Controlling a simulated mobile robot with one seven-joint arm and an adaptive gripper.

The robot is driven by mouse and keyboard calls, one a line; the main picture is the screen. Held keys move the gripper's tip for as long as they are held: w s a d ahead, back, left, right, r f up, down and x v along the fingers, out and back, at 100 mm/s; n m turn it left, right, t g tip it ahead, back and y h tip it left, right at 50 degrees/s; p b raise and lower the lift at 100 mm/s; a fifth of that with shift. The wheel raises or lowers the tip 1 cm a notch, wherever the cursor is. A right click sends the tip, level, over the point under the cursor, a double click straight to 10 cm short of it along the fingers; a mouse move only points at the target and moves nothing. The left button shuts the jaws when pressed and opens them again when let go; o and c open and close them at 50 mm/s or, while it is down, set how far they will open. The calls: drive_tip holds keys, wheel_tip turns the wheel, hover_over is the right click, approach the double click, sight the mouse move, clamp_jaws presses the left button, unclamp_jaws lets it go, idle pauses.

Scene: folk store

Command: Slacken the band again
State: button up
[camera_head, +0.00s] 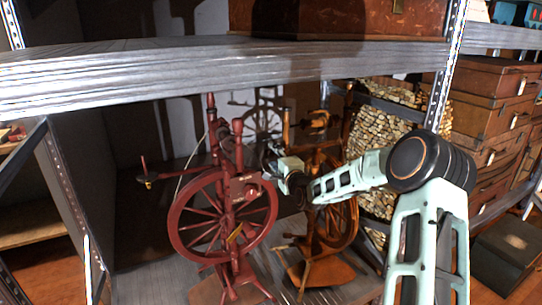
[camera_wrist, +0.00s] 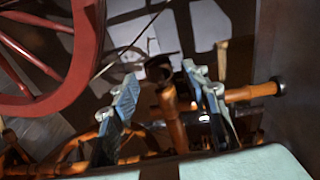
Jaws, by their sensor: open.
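A red spinning wheel (camera_head: 222,212) stands on the lower shelf, upright on its legs. Its red rim also shows at the left of the wrist view (camera_wrist: 88,60). A thin pale line (camera_head: 186,172), perhaps the band, curves up from the wheel's left side; a thin line (camera_wrist: 128,47) also crosses the wrist view. I cannot tell how tight it is. My gripper (camera_wrist: 163,92) is open, its two fingers apart. In the head view my gripper (camera_head: 272,160) is beside the wheel's upper right, partly hidden. A wooden post (camera_wrist: 172,118) shows between the fingers, apparently beyond them.
A brown spinning wheel (camera_head: 335,225) stands close on the right, behind my arm. A grey shelf board (camera_head: 200,70) runs just above both wheels. A wooden rod with a dark end (camera_wrist: 245,94) lies right of my fingers. Suitcases (camera_head: 490,100) are stacked at the right.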

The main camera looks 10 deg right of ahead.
sight(273, 154)
drive_tip(key=shift+w+a+f, duration=0.1)
drive_tip(key=shift+w+a, duration=0.05)
drive_tip(key=shift+w, duration=0.7)
drive_tip(key=shift+w+a, duration=0.15)
drive_tip(key=shift+w, duration=0.65)
clamp_jaws()
drive_tip(key=shift+r+p, duration=0.2)
drive_tip(key=shift+p, duration=0.15)
